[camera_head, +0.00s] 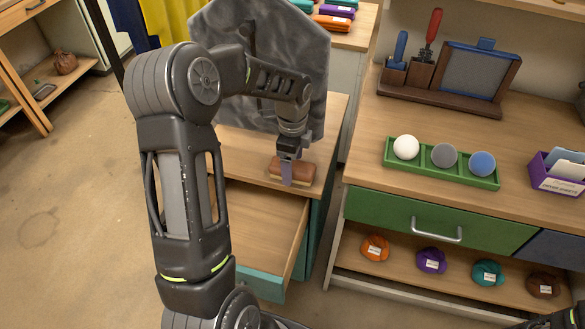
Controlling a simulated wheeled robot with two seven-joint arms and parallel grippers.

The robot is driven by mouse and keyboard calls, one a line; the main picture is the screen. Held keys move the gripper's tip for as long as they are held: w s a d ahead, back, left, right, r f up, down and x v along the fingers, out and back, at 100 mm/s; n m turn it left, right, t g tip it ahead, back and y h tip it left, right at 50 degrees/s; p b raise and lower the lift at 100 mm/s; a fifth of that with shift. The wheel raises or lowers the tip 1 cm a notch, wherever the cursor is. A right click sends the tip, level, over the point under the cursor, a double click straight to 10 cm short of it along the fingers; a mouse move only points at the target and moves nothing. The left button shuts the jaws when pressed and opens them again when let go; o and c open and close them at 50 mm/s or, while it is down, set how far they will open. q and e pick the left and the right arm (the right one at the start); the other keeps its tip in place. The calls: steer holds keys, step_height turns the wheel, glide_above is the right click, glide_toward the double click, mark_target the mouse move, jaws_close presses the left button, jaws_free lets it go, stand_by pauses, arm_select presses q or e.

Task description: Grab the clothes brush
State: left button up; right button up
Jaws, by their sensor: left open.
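The clothes brush (304,172) looks like a small reddish-brown block with a paler lower edge. It lies on the wooden top of the low cabinet, above the pulled-out drawer. My left gripper (287,174) points down at the brush and covers part of its middle. Its jaws are open, with a purplish finger in front of the brush. I cannot tell whether the fingers touch it. Only a bit of my right arm shows at the bottom right corner; its gripper is out of view.
An open drawer (246,225) juts out below the brush. A dark grey panel (300,55) stands behind it. To the right, a counter holds a green tray (440,172) with three balls, a wooden tool holder (445,88) and a purple box (556,176).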

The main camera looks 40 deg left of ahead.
arm_select(q)
step_height(320, 180, down, 2)
stand_by(0.6)
steer(key=c, duration=1.5)
steer(key=shift+r, duration=0.15)
steer(key=shift+w+r, duration=0.1)
steer(key=shift+r, duration=0.6)
step_height(320, 180, up, 2)
steer(key=shift+r+b, duration=0.1)
steer(key=shift+b, duration=0.2)
steer(key=s+d, duration=0.2)
steer(key=s, duration=0.3)
steer(key=s+d+b, duration=0.1)
steer(key=s+d, duration=0.1)
steer(key=s, duration=0.4)
steer(key=s+d+b, duration=0.1)
steer(key=s+d, duration=0.1)
steer(key=s, duration=0.4)
steer(key=shift+s, duration=0.1)
